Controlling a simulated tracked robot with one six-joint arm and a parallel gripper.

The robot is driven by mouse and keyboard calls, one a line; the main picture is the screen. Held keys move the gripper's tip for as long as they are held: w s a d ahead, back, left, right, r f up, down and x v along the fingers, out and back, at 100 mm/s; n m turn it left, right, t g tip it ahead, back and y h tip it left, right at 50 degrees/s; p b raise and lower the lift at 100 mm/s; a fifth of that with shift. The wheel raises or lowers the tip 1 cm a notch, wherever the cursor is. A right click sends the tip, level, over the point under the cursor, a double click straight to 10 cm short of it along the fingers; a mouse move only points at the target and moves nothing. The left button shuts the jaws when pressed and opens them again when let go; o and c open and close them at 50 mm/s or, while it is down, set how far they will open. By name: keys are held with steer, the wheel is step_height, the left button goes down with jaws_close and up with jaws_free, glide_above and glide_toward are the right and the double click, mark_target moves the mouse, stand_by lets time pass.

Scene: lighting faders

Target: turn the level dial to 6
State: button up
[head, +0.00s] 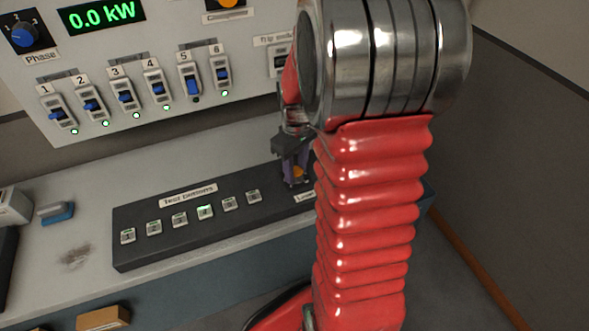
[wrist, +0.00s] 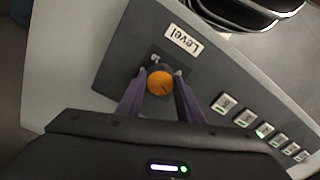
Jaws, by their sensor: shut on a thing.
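The level dial (wrist: 160,83) is an orange round knob with a dark pointer line, beside a white "Level" label (wrist: 184,40) in the wrist view. My gripper (wrist: 161,88) has its two purple fingers on either side of the knob, shut on it. In the head view my gripper (head: 296,172) reaches down to the right end of the dark panel, with a bit of the orange dial (head: 298,171) showing between the fingers. The dial's scale is mostly hidden, so I cannot read its setting.
A blue item (head: 57,213) lies at left.

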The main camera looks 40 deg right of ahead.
mark_target(295, 171)
steer(key=m, duration=0.5)
steer(key=shift+m, duration=0.3)
steer(key=m, duration=0.4)
steer(key=shift+m, duration=0.3)
steer(key=m, duration=0.4)
steer(key=shift+m, duration=0.3)
steer(key=m, duration=0.4)
steer(key=shift+w, duration=0.1)
steer(key=shift+a+m, duration=0.1)
steer(key=shift+m, duration=0.2)
steer(key=o, duration=1)
steer(key=shift+r, duration=0.1)
step_height(295, 171, up, 14)
steer(key=shift+f, duration=0.2)
